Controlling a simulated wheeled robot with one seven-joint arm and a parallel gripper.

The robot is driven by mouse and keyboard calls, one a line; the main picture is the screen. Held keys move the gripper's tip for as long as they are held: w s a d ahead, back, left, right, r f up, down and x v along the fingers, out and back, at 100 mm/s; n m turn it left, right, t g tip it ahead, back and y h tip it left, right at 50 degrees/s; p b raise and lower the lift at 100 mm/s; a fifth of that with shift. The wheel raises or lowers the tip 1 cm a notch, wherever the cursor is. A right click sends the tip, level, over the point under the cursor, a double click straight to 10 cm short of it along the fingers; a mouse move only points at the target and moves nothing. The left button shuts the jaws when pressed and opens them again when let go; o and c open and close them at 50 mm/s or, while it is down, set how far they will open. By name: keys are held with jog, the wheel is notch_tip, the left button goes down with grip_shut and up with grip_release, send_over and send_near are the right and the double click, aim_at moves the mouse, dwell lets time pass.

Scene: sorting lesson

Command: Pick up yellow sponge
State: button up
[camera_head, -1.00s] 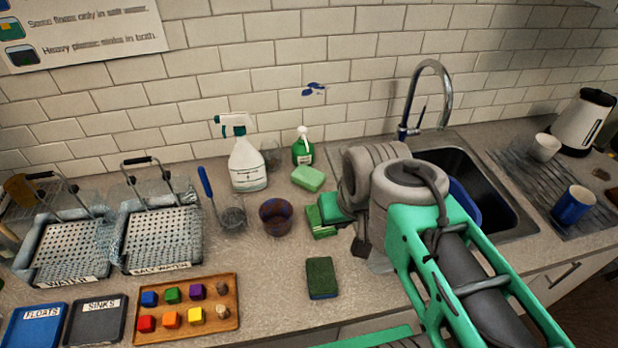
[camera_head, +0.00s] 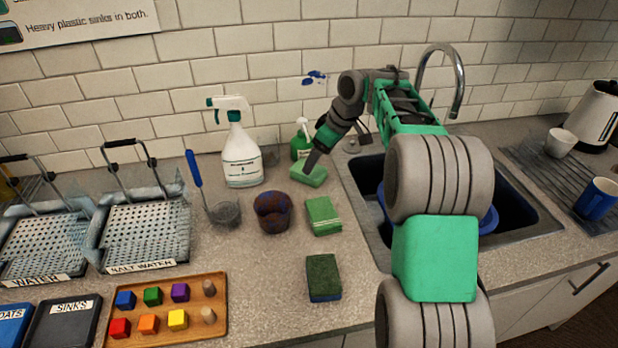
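Three sponges lie on the counter, and none looks plainly yellow. A light green sponge (camera_head: 314,178) is at the back, by the green bottle. A green sponge with a paler edge (camera_head: 323,214) lies in front of it. A dark green-topped sponge (camera_head: 323,277) lies nearest the front edge. My gripper (camera_head: 312,161) reaches down from the upper right, and its dark tip is at the back sponge, overlapping it in the view. I cannot tell whether it touches that sponge or how far the fingers are apart.
A white spray bottle (camera_head: 241,158), a green bottle (camera_head: 301,141) and a dark reddish cup (camera_head: 272,213) stand close by on the left. A sink with a tap (camera_head: 455,70) is to the right. A wooden tray (camera_head: 216,333) of coloured blocks is at front left.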

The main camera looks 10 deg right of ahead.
jog(key=shift+o, duration=0.2)
jog(key=x, duration=0.6)
jog(key=shift+w+a+p, duration=0.1)
jog(key=shift+a+p, duration=0.1)
jog(key=shift+p, duration=0.1)
jog(key=shift+c, duration=0.6)
jog(key=c, duration=1.4)
jog(key=shift+c, duration=0.2)
